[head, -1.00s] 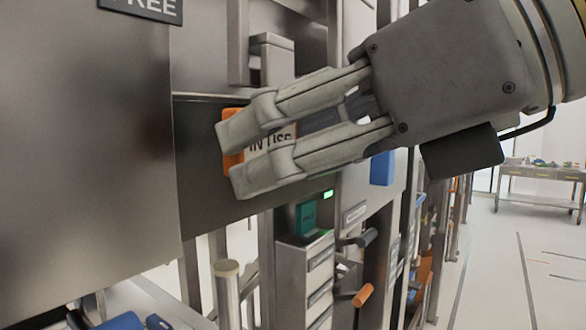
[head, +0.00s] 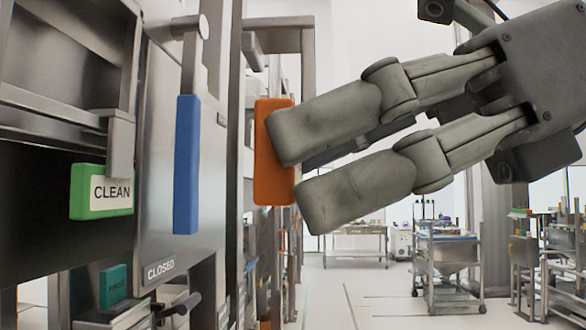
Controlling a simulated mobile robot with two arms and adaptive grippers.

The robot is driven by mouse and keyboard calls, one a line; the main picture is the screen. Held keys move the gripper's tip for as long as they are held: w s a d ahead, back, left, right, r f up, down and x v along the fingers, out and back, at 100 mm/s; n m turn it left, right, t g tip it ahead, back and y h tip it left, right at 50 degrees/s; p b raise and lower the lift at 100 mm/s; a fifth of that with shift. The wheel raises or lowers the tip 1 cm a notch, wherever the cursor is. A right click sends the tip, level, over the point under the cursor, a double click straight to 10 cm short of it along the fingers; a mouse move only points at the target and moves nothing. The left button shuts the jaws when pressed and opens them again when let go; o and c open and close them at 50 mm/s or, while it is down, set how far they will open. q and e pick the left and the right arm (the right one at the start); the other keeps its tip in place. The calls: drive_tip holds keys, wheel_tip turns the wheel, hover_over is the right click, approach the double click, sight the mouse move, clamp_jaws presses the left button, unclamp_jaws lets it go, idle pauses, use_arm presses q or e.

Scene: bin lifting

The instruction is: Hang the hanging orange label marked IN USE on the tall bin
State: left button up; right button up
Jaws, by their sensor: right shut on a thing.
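My right gripper (head: 305,165) comes in from the right and is shut on the orange label (head: 273,190). The label is held upright in the air, its lower left part in plain sight; the fingers cover much of the rest. Its IN USE lettering does not show now. It appears just right of the steel structure; I cannot tell whether it touches anything. I cannot tell which steel body is the tall bin. My left gripper is not in view.
A green CLEAN label (head: 100,192) hangs at the left. A long blue bar (head: 187,165) stands on the steel front, above a CLOSED plate (head: 160,269). A cart (head: 448,265) and a table (head: 355,236) stand farther back. Open floor lies at the lower middle.

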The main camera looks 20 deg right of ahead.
drive_tip(key=shift+r, duration=0.15)
drive_tip(key=s+d, duration=0.2)
drive_tip(key=d, duration=0.4)
drive_tip(key=shift+s+d, duration=0.15)
drive_tip(key=shift+d, duration=0.15)
idle(0.4)
drive_tip(key=s+d+p, duration=0.2)
drive_tip(key=s+d, duration=0.2)
drive_tip(key=d, duration=0.7)
drive_tip(key=shift+d, duration=0.15)
idle(0.5)
idle(0.4)
